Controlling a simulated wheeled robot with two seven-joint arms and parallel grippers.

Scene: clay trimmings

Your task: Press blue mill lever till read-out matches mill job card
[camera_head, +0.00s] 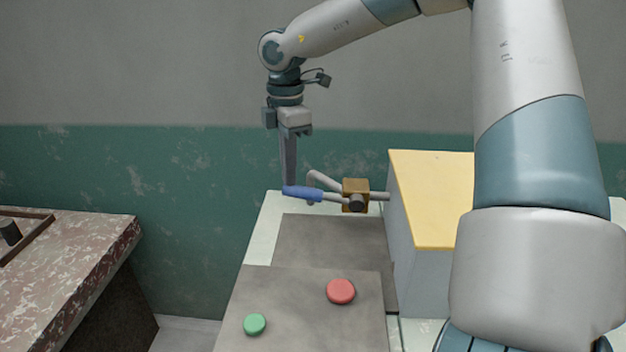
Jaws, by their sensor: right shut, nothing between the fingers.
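The blue mill lever (302,193) sticks out to the left from a brown block (355,190) on the side of the mill box (430,200), which has a yellow top and grey sides. My right gripper (289,186) is shut and points down, with its fingertips at the left end of the blue handle. Whether the tips touch the handle or stand just behind it, I cannot tell. No read-out and no job card show in this view. My left gripper is not in view.
A red disc (340,291) and a green disc (255,324) lie on the grey slab (300,290) in front of the lever. A worn table (80,255) stands at the left, with a gap between. My right arm hides much of the right side.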

